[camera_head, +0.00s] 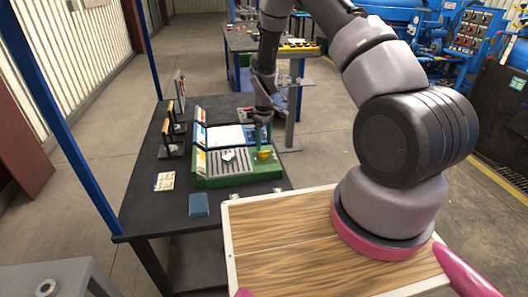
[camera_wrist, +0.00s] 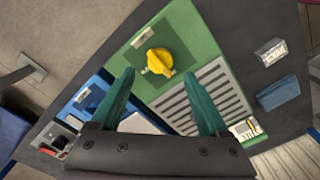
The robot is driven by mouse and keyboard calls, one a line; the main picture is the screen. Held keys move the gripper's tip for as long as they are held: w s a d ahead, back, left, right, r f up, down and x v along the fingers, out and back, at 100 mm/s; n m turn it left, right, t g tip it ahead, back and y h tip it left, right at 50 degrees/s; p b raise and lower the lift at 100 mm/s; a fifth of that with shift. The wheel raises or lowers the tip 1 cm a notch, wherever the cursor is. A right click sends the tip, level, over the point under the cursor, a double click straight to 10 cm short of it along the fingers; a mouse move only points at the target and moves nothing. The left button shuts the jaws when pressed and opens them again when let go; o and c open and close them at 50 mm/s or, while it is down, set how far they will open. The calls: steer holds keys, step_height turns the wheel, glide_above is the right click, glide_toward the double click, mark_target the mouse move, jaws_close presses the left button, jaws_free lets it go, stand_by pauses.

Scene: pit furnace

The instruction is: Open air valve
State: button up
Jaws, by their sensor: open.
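The air valve is a yellow knob (camera_wrist: 160,62) on a green panel (camera_wrist: 186,22), in the upper middle of the wrist view. In the head view the yellow knob (camera_head: 265,154) sits at the right side of the green unit (camera_head: 240,178) on the dark table. My gripper (camera_wrist: 165,75) is open, its two teal fingers spread apart and empty. In the wrist view the knob shows beyond and between the fingertips, and I cannot tell how far off it is. In the head view my gripper (camera_head: 260,134) hangs above the unit near the knob, partly hidden by its own wrist.
A grey grille (camera_wrist: 203,98) lies beside the knob. A blue post (camera_head: 60,130) stands left of the table.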

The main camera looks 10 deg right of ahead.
mark_target(264, 154)
step_height(264, 154, down, 6)
steer(key=shift+r, duration=0.2)
jaws_close()
